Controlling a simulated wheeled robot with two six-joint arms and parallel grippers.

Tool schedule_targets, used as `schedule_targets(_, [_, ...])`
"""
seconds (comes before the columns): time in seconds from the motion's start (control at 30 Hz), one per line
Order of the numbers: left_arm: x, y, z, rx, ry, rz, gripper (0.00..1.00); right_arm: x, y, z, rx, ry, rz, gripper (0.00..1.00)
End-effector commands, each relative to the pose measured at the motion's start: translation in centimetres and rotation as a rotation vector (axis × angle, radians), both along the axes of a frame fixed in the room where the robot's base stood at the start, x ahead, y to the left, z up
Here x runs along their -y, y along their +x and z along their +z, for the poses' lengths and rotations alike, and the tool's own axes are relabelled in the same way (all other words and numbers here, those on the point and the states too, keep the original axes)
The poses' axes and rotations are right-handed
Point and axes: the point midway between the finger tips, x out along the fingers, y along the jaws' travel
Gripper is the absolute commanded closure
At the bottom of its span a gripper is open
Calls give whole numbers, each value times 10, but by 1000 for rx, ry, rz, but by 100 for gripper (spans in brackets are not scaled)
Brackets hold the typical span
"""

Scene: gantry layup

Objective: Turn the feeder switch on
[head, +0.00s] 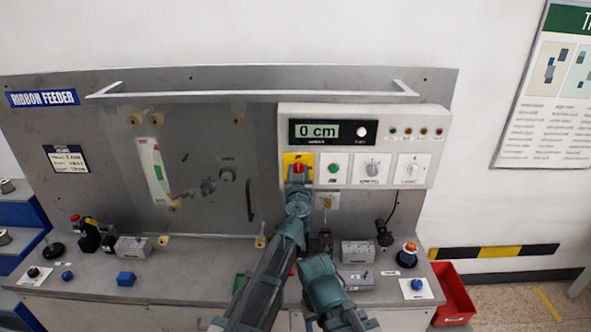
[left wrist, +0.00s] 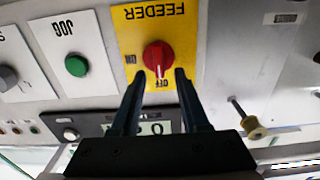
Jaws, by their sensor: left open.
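The feeder switch (left wrist: 158,56) is a red rotary knob on a yellow plate marked FEEDER, upside down in the left wrist view. Its pointer end is at the OFF label; the other label is to the left in that view. In the head view the yellow plate (head: 289,159) is at the left of the control row. My left gripper (left wrist: 160,76) is open, its two fingers on either side of the knob's OFF end. I cannot tell whether they touch it. In the head view my left gripper (head: 298,182) covers the lower part of the plate. My right gripper is not visible.
A green JOG button (left wrist: 76,65) and a grey selector (head: 372,168) sit beside the switch. The display (head: 318,131) above reads 0 cm. The bench (head: 200,268) below holds small blocks and buttons. A red bin (head: 454,292) stands at the right.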

Motion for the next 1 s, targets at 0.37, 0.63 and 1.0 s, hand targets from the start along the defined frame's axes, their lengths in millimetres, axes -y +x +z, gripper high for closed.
schedule_targets(0.37, [0,2,0,0,0,0,69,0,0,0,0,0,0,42])
schedule_targets(0.63, [0,2,0,0,0,0,100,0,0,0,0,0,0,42])
schedule_targets(1.0, [1,2,0,0,26,0,100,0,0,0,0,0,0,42])
